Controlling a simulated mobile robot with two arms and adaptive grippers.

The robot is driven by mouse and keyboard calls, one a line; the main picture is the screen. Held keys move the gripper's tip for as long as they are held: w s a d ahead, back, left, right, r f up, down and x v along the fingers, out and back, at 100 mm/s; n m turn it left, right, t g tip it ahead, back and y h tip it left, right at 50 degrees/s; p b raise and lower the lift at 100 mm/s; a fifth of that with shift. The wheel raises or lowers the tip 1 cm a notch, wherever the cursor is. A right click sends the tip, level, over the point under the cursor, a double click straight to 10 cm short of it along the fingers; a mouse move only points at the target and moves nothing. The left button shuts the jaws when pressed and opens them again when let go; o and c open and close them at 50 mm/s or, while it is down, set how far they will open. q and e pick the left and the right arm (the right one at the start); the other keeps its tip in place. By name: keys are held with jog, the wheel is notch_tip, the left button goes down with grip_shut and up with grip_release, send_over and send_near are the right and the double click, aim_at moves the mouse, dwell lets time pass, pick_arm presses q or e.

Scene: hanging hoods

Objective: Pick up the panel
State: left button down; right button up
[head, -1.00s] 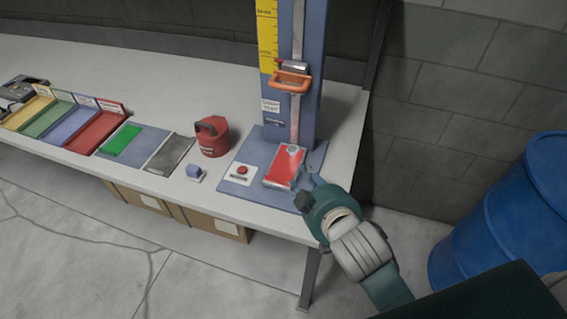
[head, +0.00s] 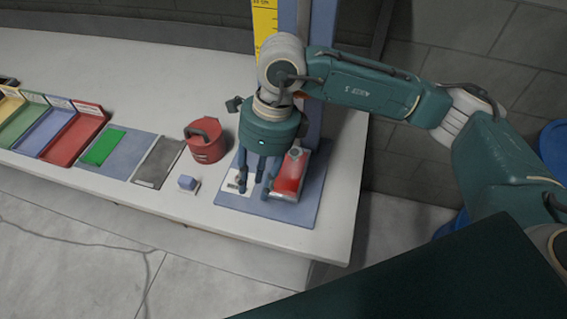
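A red panel (head: 290,172) with a pale metal edge lies on the blue base plate (head: 300,213) of the tall stand, near the table's right end. My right gripper (head: 255,190) points down over this plate, just left of the red panel. Its fingers are spread apart with nothing seen between them. I cannot tell whether the finger nearer the panel touches it. The gripper and wrist hide part of the plate and the stand's lower front. My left gripper is out of view.
A red lidded container (head: 207,143) and a small blue block (head: 188,183) stand left of the plate. Further left are a grey pad (head: 158,163), a green panel (head: 104,146) and several coloured trays. The blue upright (head: 318,40) rises behind my gripper.

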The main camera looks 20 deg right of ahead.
jog(key=w+d+h, duration=0.2)
jog(key=w+d, duration=0.1)
jog(key=d, duration=0.3)
jog(key=t+p, duration=0.1)
jog(key=p, duration=0.1)
send_near(285, 196)
jog(key=shift+w+a+m+h, duration=0.3)
jog(key=shift+w+h, duration=0.1)
jog(key=shift+f, duration=0.4)
jog(key=f+p, duration=0.1)
jog(key=f, duration=0.1)
jog(key=s+f+p, duration=0.1)
jog(key=f, duration=0.1)
jog(key=shift+f+p, duration=0.3)
jog(key=shift+f, duration=0.1)
jog(key=shift+w+f, duration=0.1)
jog(key=shift+f, duration=0.3)
grip_shut()
